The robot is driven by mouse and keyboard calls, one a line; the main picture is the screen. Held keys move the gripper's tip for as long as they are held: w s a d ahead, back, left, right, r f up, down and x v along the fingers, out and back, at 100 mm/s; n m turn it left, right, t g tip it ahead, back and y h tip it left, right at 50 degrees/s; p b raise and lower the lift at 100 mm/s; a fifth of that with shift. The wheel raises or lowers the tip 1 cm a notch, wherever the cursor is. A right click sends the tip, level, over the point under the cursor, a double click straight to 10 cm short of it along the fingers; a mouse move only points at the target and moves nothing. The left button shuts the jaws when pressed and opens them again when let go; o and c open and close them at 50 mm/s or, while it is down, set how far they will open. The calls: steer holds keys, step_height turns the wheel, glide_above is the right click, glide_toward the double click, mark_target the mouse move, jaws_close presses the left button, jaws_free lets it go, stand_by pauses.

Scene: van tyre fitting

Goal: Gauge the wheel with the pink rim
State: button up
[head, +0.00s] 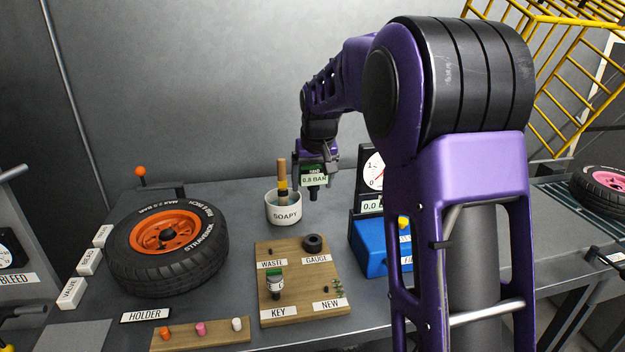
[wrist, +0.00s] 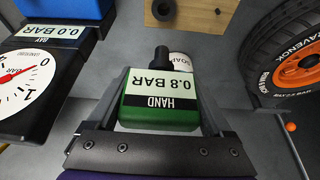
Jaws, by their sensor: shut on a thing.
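My gripper (head: 316,160) is shut on a green hand gauge (wrist: 160,116), held up in the air near the SOAPY pot. The gauge's label reads HAND 0.8 BAR, and its dark nozzle points away from the wrist. It also shows in the head view (head: 314,181). The wheel with the pink rim (head: 606,180) lies at the far right edge of the head view, partly cut off and well away from my gripper. A wheel with an orange rim (head: 165,232) lies on the bench at left, by the HOLDER label; it also shows in the wrist view (wrist: 299,72).
A wooden board (head: 295,255) has WASTE, GAUGE, KEY and NEW labels; a dark ring sits at GAUGE. The SOAPY pot (head: 284,213) holds a brush. A dial stand reading 0.0 BAR (wrist: 40,85) and a blue box (head: 375,250) stand right of the board. A yellow cage (head: 545,60) is at upper right.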

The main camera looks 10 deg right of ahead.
steer(key=b, duration=0.3)
glide_above(312, 235)
steer(key=shift+s+f, duration=0.15)
steer(key=shift+f, duration=1.1)
steer(key=shift+s+f, duration=0.1)
steer(key=shift+f, duration=1.1)
steer(key=shift+f+b, duration=3.15)
steer(key=shift+f, duration=1.9)
steer(key=o, duration=1.3)
steer(key=p+v, duration=0.2)
steer(key=v, duration=1.5)
steer(key=shift+r+p, duration=0.3)
